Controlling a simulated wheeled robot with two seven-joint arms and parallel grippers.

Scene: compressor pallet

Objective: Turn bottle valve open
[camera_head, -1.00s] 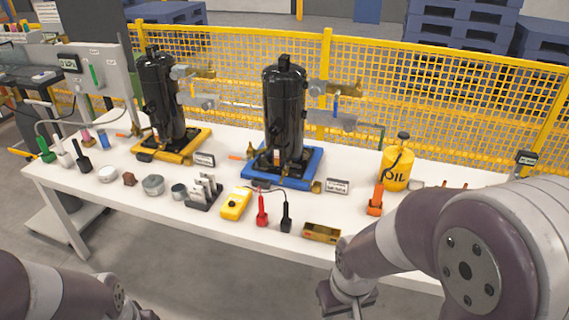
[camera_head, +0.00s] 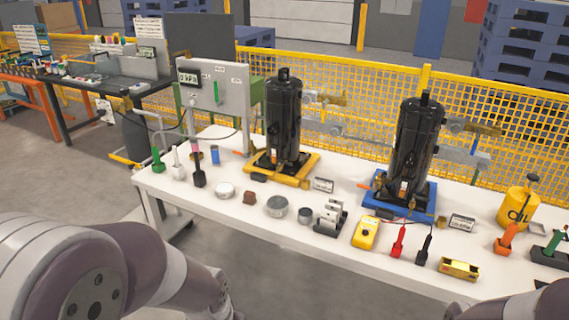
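A dark grey bottle (camera_head: 137,135) stands on the floor at the left, beyond the white table's left end and beside the gauge panel. Its valve is too small to make out. A grey panel (camera_head: 222,100) with a small display (camera_head: 189,77) and a green tube stands behind the table's left end; thin hoses run from it. My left arm comes in at the lower left, its forearm pointing right, and its gripper is below the picture's edge. My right arm shows only as a sliver at the bottom right; its gripper is out of view.
The white table (camera_head: 270,228) carries two black compressors (camera_head: 284,122) (camera_head: 416,150) on yellow and blue pallets. Charging fittings, a yellow meter (camera_head: 366,233) and an oil can (camera_head: 516,208) line it. A yellow mesh fence (camera_head: 340,90) runs behind. Grey floor is open at the left.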

